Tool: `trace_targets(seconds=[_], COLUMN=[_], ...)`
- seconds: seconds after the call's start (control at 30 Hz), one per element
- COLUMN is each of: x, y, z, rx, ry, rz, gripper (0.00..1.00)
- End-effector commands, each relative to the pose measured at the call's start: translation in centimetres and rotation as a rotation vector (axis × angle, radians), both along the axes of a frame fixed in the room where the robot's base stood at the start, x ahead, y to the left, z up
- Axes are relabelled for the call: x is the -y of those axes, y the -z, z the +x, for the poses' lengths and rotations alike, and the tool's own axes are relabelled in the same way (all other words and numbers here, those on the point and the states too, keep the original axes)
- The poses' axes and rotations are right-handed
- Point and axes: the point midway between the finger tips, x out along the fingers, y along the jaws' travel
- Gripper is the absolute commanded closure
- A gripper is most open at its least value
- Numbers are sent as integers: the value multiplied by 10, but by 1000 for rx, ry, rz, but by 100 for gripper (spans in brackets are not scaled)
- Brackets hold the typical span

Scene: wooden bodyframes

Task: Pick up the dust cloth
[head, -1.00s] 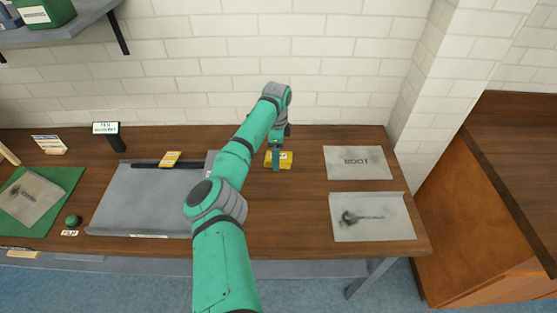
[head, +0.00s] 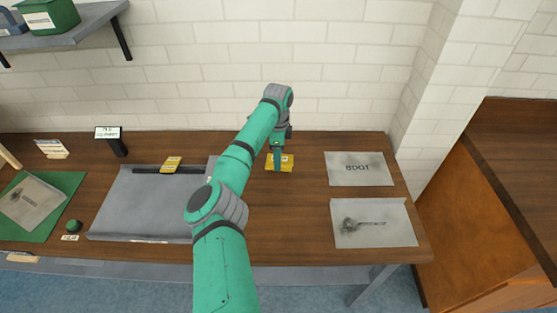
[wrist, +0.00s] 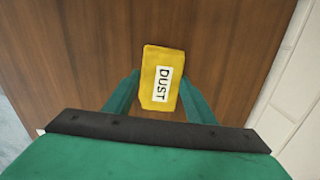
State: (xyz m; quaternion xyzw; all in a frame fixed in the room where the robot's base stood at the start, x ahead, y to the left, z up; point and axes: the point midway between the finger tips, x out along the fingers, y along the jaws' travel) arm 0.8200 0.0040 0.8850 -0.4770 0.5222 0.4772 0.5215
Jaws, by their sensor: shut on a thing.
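The dust cloth (wrist: 152,63) is a yellow block with a white label reading "DUST". In the wrist view it sits between the two green fingers of my gripper (wrist: 160,98), which are shut on it. In the head view the yellow cloth (head: 287,163) is at the back of the wooden table, right of centre. My gripper (head: 277,160) reaches down onto it from above and covers part of it. I cannot tell whether the cloth is touching the table or slightly raised.
Two grey smudged sheets (head: 360,168) (head: 400,208) lie on the right of the table (head: 285,225). A green mat (head: 48,230) lies far left. A brick wall stands behind.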

Motion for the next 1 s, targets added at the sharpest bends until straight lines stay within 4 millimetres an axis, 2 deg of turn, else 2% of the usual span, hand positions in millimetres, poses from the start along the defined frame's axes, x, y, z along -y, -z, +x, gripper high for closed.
trace_targets(seconds=[0.07,0.17,0.4,0.63,0.8,1.0], x=[0,-7,-31,-61,-74,-82], y=[-13,-26,-75,-97,-106,-112], z=[1,-8,-41,-81,-99,-110], rx=[3,3,5,4,2,2], ry=[1,2,1,0,1,0], rz=[0,-2,-1,4,3,2], gripper=[72,72,72,72,72,72])
